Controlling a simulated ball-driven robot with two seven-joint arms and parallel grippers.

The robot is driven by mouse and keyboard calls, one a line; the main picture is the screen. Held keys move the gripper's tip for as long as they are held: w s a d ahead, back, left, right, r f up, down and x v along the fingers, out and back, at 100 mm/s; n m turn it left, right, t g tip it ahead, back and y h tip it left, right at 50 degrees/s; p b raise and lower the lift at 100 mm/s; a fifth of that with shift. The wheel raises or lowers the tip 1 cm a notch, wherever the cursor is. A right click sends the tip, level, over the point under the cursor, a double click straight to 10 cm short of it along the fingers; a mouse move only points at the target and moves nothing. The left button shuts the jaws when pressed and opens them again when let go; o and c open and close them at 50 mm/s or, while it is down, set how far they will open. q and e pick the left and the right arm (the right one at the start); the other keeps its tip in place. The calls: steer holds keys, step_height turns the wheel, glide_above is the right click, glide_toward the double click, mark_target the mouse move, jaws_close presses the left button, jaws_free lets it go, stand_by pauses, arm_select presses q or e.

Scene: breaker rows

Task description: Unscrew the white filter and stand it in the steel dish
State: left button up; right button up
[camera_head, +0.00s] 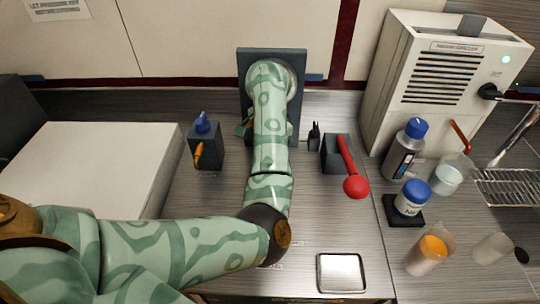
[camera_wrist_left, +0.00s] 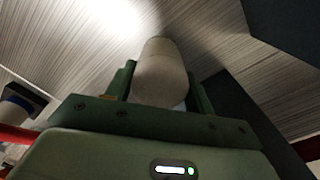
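The white filter (camera_wrist_left: 160,72) is a pale rounded cylinder in the left wrist view. My left gripper (camera_wrist_left: 160,84) has one green finger against each side of it, with no clear gap, so it looks shut on the filter. In the head view my left arm reaches up to the dark wall plate (camera_head: 243,75) and covers the filter and the fingertips. I cannot tell whether the filter is still joined to its mount. The steel dish (camera_head: 341,272) is a shallow square tray, empty, flat at the bench's front. My right gripper is not in view.
A dark holder with a blue-topped item (camera_head: 205,150) stands left of my arm. A red-handled tool with a red ball (camera_head: 355,187) leans from a dark box to the right. Bottles and beakers (camera_head: 430,250) crowd the right side. The bench between arm and dish is clear.

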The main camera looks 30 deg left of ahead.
arm_select(q)
steer(key=n+b, duration=0.1)
steer(key=n, duration=0.1)
steer(key=n+b, duration=0.1)
steer(key=n, duration=0.2)
steer(key=n+b, duration=0.2)
steer(key=n, duration=0.1)
steer(key=shift+w+f, duration=0.1)
steer(key=shift+f, duration=0.25)
steer(key=shift+r+n+p, duration=0.4)
steer(key=shift+n+p, duration=0.05)
steer(key=shift+n, duration=0.75)
steer(key=n, duration=0.6)
steer(key=shift+n, duration=0.4)
steer(key=o, duration=0.9)
